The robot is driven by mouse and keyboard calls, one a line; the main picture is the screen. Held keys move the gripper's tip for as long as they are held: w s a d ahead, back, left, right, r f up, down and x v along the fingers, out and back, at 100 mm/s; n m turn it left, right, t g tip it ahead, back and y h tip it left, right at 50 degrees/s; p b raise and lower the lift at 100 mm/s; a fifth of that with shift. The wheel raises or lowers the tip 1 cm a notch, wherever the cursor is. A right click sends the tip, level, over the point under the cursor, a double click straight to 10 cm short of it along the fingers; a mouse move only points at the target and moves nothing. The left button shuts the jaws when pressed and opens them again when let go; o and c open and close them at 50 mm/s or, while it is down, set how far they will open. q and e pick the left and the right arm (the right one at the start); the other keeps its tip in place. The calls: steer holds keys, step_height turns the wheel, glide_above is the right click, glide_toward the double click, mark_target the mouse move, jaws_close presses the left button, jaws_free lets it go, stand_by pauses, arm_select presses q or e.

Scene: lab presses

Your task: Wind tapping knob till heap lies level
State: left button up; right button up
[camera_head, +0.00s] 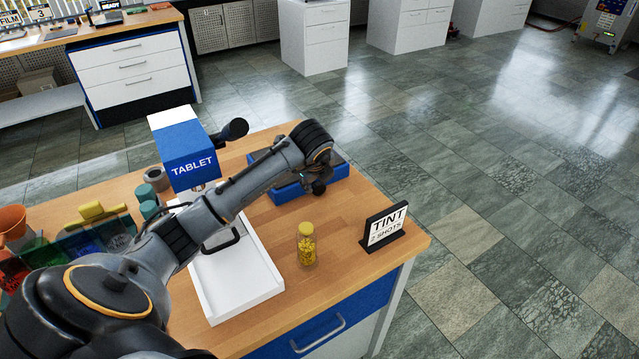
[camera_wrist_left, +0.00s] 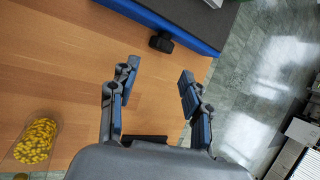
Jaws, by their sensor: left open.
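A low blue device with a dark top (camera_head: 285,194) stands at the far right of the table, partly hidden by my left arm. A black knob (camera_head: 319,187) sticks out of its near side; it also shows in the wrist view (camera_wrist_left: 161,43) against the blue wall. My left gripper (camera_wrist_left: 158,71) is open and empty, its fingers apart from the knob, which lies beyond the fingertips. In the head view the wrist covers much of the gripper. No heap can be made out. A glass jar of yellow pieces (camera_head: 306,246) stands upright nearby.
A white tray (camera_head: 245,292) lies left of the jar. A blue-and-white TABLET press (camera_head: 190,160) stands behind my arm. A black TINT sign (camera_head: 384,225) stands near the right table edge. Bare wood (camera_head: 345,218) lies between jar, device and sign.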

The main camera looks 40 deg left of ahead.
mark_target(319, 188)
arm_select(q)
steer(key=x, duration=0.4)
steer(key=shift+w+a+f, duration=0.15)
steer(key=p+x, duration=0.1)
steer(key=x, duration=0.2)
steer(key=shift+w+f, duration=0.15)
steer(key=shift+w, duration=0.05)
steer(key=shift+w+f, duration=0.1)
steer(key=shift+f, duration=0.2)
steer(key=shift+w+a+f, duration=0.1)
steer(key=shift+a+f, duration=0.05)
steer(key=shift+f, duration=0.05)
steer(key=shift+w+f, duration=0.1)
steer(key=shift+f, duration=0.05)
steer(key=c, duration=0.9)
arm_select(e)
steer(key=shift+w+a+r, duration=0.3)
steer(key=shift+w+r, duration=0.45)
steer(key=shift+w, duration=0.2)
steer(key=shift+f, duration=0.1)
